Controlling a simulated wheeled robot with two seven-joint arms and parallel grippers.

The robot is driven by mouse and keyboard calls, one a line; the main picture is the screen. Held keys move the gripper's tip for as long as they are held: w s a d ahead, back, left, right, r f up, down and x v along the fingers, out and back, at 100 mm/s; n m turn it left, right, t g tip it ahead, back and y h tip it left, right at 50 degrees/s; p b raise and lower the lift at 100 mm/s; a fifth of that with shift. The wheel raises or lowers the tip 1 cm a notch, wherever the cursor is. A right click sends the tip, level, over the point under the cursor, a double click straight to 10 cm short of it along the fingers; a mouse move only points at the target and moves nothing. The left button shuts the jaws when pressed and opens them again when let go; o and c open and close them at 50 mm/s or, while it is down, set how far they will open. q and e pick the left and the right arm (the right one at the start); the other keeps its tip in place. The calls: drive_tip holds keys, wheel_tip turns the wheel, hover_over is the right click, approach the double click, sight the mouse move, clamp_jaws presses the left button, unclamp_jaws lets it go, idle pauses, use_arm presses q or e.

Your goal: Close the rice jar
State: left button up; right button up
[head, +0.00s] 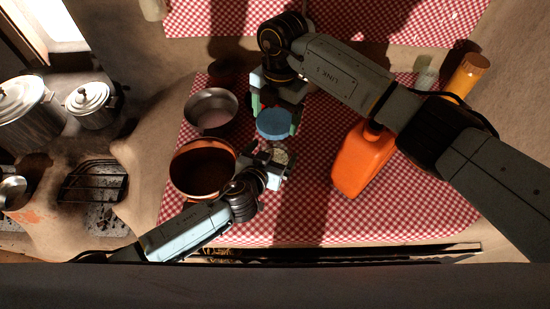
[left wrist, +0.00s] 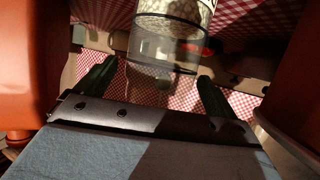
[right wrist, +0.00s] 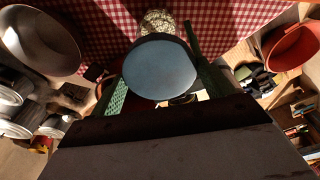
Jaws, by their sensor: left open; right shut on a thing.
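The rice jar (head: 280,156) is clear with pale rice inside and stands on the checked cloth. Its glass wall also shows in the left wrist view (left wrist: 165,50). My left gripper (head: 272,165) is open, with its fingers on either side of the jar; whether they touch it I cannot tell. My right gripper (head: 274,118) is shut on the round blue lid (head: 275,124), which it holds beside the jar in the head view. The lid fills the middle of the right wrist view (right wrist: 160,68), with rice showing past its edge. The jar's mouth is partly hidden.
A brown-orange pot (head: 185,189) stands close left of my left gripper, with a metal bowl (head: 211,110) behind it. An orange jug (head: 362,158) stands to the right. The red checked cloth (head: 310,210) is clear in front.

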use_arm(q)
drive_tip(key=shift+w+d+f, duration=0.1)
drive_tip(key=shift+w+d, duration=0.05)
drive_tip(key=shift+w, duration=0.15)
drive_tip(key=c, duration=1.5)
drive_tip(key=shift+o, duration=0.2)
use_arm(e)
drive_tip(key=shift+f, duration=2.5)
drive_tip(key=shift+f, duration=0.1)
drive_tip(key=shift+f, duration=0.8)
drive_tip(key=shift+f, duration=0.55)
drive_tip(key=shift+c, duration=0.2)
use_arm(q)
drive_tip(key=c, duration=0.5)
use_arm(e)
drive_tip(key=shift+m, duration=1.6)
